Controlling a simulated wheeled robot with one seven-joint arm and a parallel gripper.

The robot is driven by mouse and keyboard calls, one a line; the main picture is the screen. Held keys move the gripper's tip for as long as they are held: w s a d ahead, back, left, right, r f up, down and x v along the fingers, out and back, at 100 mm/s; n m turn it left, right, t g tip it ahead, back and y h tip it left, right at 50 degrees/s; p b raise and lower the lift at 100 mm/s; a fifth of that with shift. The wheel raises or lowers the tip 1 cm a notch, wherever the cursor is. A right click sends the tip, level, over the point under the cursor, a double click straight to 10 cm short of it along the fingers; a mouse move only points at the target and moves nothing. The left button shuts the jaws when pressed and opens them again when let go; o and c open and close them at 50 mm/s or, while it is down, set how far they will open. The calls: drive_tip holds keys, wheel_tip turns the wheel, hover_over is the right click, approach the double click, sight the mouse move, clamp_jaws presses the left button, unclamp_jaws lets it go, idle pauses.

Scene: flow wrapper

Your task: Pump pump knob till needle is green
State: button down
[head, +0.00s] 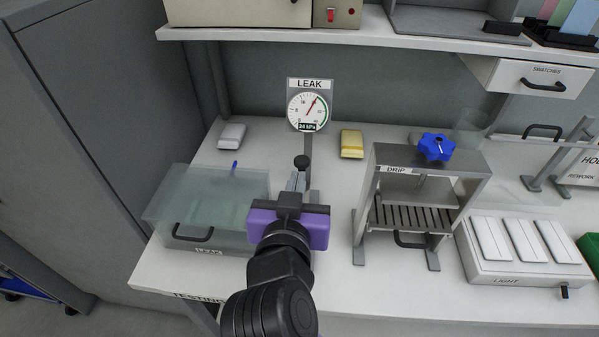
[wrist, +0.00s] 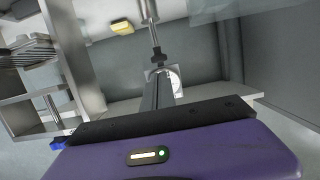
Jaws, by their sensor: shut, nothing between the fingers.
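The LEAK gauge (head: 307,110) stands upright on a post at the back of the bench. Its needle points to the upper right, near a green band, and its readout looks like 24 hPa. The black pump knob (head: 302,162) sits in front of the post; it also shows in the wrist view (wrist: 157,55). My gripper (head: 297,180) is shut and empty, its fingertips just on the near side of the knob. I cannot tell whether they touch it. My gripper hides the pump's lower part in the head view.
A clear leak tank (head: 205,205) stands at left, with a grey-white block (head: 232,136) behind it. A yellow block (head: 352,143) lies right of the gauge. A shelf (head: 380,33) overhangs the back.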

drive_tip(key=shift+v, duration=1.5)
drive_tip(key=s+a+r+n+t+y, duration=0.1)
drive_tip(key=a+r+n+t+y, duration=0.1)
drive_tip(key=a+r+n+y, duration=0.25)
drive_tip(key=s+d+f+m+h, duration=0.1)
drive_tip(key=s+d+f, duration=0.4)
drive_tip(key=s+d, duration=0.4)
drive_tip(key=s+d+f+m+g+h, duration=0.1)
drive_tip(key=s+d+f, duration=0.5)
drive_tip(key=s+d, duration=0.3)
drive_tip(key=s+d+f+m+g+h, duration=0.1)
drive_tip(key=s+d+f+m+h, duration=0.1)
drive_tip(key=s+d+f, duration=0.4)
drive_tip(key=s+d, duration=0.3)
drive_tip(key=s, duration=0.4)
drive_tip(key=shift+s+d, duration=0.3)
drive_tip(key=shift+d, duration=0.05)
idle(2.5)
